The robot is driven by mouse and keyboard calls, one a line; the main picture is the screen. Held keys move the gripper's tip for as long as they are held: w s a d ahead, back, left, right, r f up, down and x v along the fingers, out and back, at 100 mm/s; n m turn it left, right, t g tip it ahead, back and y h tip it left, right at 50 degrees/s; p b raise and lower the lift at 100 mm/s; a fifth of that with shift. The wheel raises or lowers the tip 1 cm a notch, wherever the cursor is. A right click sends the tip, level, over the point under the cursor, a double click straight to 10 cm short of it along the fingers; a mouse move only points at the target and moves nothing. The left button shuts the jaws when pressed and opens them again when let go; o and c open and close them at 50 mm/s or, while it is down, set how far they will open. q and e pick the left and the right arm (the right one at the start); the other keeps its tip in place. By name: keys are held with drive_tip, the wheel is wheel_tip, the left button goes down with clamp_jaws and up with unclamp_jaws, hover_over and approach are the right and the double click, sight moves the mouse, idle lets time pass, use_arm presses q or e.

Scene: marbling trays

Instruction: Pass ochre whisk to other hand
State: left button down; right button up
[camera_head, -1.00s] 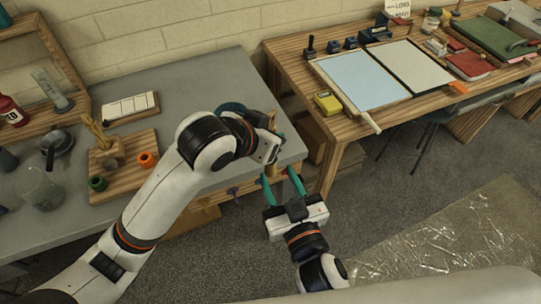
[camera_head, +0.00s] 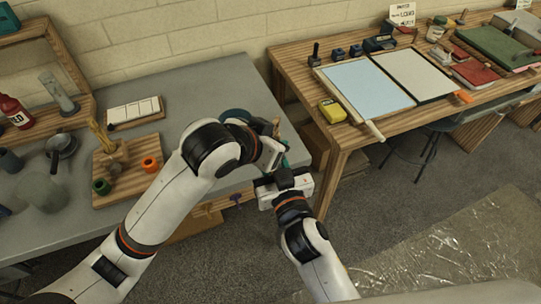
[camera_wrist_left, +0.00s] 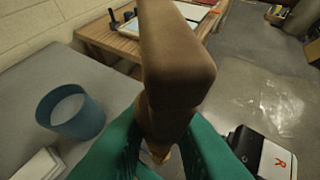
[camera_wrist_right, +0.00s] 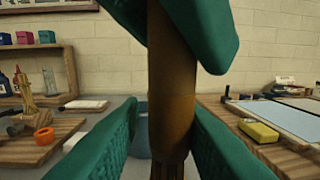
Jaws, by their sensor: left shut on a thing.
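The ochre whisk (camera_wrist_right: 172,85) stands roughly upright in the right wrist view. My left gripper (camera_wrist_left: 165,120) is shut on it, and its brown handle end (camera_wrist_left: 178,60) rises toward the left wrist camera. The left gripper's teal fingers cross the whisk at the top of the right wrist view. My right gripper (camera_wrist_right: 165,108) is open below them, with its two fingers on either side of the whisk. A gap shows at the left finger; contact at the right finger is unclear. In the head view a brown bit of the whisk (camera_head: 276,126) shows; my arms hide most of it.
The grey table (camera_head: 200,85) bears a wooden board (camera_head: 128,190) with small pots and a blue cup (camera_wrist_left: 72,112).

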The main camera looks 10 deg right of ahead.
use_arm(q)
drive_tip(key=shift+d, duration=0.1)
use_arm(e)
drive_tip(key=shift+a, duration=0.15)
clamp_jaws()
use_arm(q)
drive_tip(key=c, duration=1.2)
unclamp_jaws()
